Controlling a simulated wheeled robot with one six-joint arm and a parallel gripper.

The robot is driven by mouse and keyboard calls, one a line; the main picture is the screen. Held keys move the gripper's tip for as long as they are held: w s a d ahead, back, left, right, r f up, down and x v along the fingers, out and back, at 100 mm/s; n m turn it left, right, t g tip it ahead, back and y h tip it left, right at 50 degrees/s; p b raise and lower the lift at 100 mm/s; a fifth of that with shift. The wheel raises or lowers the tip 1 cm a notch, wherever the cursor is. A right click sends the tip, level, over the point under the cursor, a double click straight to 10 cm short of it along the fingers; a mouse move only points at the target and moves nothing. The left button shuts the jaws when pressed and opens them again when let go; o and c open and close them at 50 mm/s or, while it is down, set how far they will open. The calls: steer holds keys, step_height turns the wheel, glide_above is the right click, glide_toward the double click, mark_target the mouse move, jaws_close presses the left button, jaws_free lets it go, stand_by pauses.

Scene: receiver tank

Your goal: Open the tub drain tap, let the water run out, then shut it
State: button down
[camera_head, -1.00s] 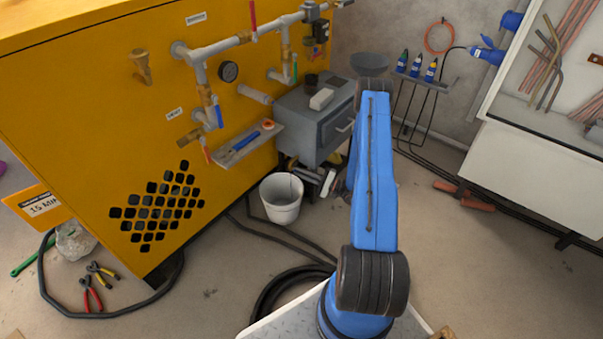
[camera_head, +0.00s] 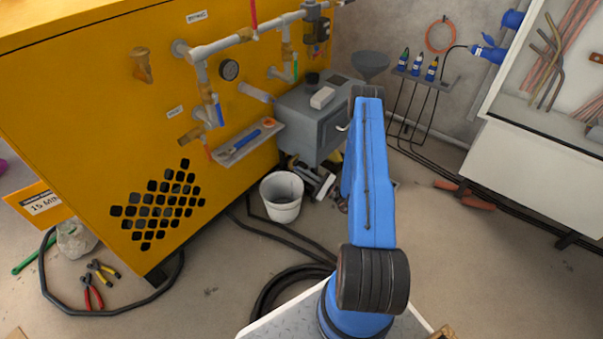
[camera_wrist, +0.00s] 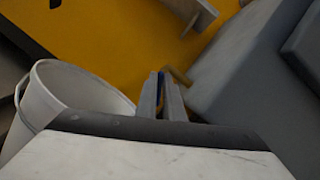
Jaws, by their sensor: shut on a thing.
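The grey tub (camera_head: 316,130) stands against the yellow cabinet, and its wall (camera_wrist: 235,75) fills the right of the wrist view. In the wrist view, my gripper (camera_wrist: 161,84) has its fingers close together around a thin blue piece (camera_wrist: 160,80), which looks like the tap handle. A short tan stub (camera_wrist: 179,76) shows just right of the fingertips, near the tub wall. Most of the tap is hidden by the fingers. I cannot tell whether water is running.
A white bucket (camera_head: 282,197) stands on the floor, left of my gripper in the wrist view (camera_wrist: 78,88). The yellow cabinet (camera_head: 80,120) carries pipes, valves and a small shelf (camera_head: 245,144). Black hoses lie on the floor. A white cabinet (camera_head: 540,175) stands at the right.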

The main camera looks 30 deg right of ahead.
steer(key=c, duration=1.9)
jaws_free()
steer(key=shift+o, duration=0.2)
steer(key=v, duration=1.7)
steer(key=shift+s+f, duration=0.2)
